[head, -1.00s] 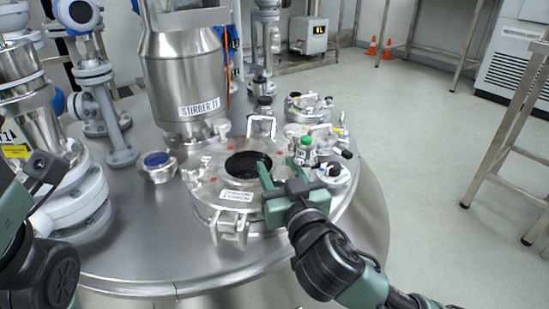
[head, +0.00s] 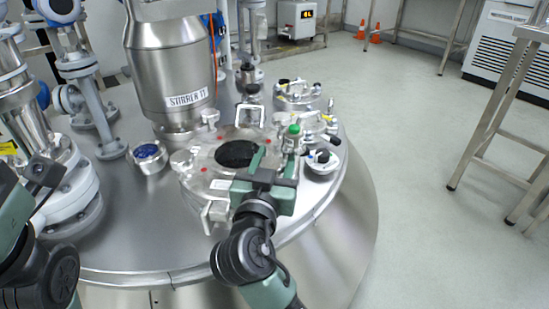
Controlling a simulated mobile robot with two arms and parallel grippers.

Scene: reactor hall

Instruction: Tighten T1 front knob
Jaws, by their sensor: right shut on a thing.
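The round steel lid (head: 200,155) of the vessel has a dark round sight glass (head: 237,153) in its middle and several clamps around its rim. The neck above it is labelled "STIRRER T1" (head: 187,98). My right gripper (head: 274,163) is at the lid's front right edge, its two green fingers pointing away from me. It is shut on the T1 front knob, which the fingers and palm mostly hide. A bracket-like clamp (head: 215,215) stands left of the gripper at the lid's front. My left arm shows at the left edge; its fingers are not in view.
A green-capped valve (head: 294,131) and a white port with a black knob (head: 322,158) stand close right of the gripper. A blue-topped port (head: 148,155) is left of the lid. White flanged piping (head: 70,195) fills the left. Floor at the right is clear before a steel stand (head: 500,110).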

